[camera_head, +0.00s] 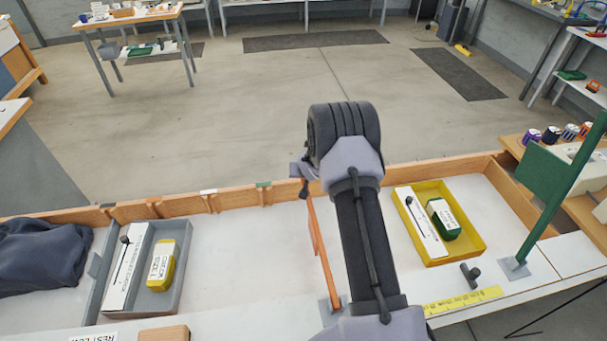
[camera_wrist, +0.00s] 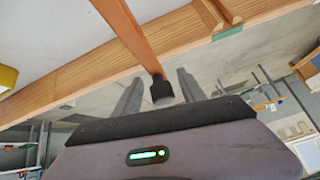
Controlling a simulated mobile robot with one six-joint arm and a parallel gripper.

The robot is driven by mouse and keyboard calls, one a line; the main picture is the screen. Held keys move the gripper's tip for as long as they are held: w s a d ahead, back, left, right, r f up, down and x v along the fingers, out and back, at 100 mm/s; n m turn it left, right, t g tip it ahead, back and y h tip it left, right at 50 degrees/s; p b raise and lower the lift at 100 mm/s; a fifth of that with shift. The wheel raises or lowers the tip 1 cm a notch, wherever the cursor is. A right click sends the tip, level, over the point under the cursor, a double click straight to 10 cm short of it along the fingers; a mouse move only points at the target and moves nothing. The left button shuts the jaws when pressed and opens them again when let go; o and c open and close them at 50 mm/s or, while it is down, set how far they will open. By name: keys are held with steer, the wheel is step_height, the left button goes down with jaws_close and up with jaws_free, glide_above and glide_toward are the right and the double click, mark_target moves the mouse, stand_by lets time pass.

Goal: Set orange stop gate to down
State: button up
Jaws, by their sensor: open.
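The orange stop gate is a slim orange bar (camera_head: 318,245) rising from a grey base plate near the front of the bench, standing up with a slight lean. My arm hides part of its base. In the wrist view the orange bar (camera_wrist: 128,28) comes in from the top and ends in a black tip (camera_wrist: 161,90). My gripper (camera_wrist: 159,82) is open, with one finger on each side of the black tip. I cannot tell whether either finger touches it. In the head view my wrist mostly hides the fingers.
A green gate (camera_head: 546,180) stands upright at the right. A yellow tray (camera_head: 471,212) with boxes lies right of my arm; a grey tray (camera_head: 171,290) and dark cloth (camera_head: 40,255) lie left. A wooden rail (camera_head: 235,200) edges the bench's back. A dark knob (camera_head: 470,274) sits by the yellow ruler.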

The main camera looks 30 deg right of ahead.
steer(key=p+v, duration=0.3)
steer(key=v, duration=1.4)
steer(key=shift+s+r, duration=0.1)
steer(key=shift+r, duration=0.05)
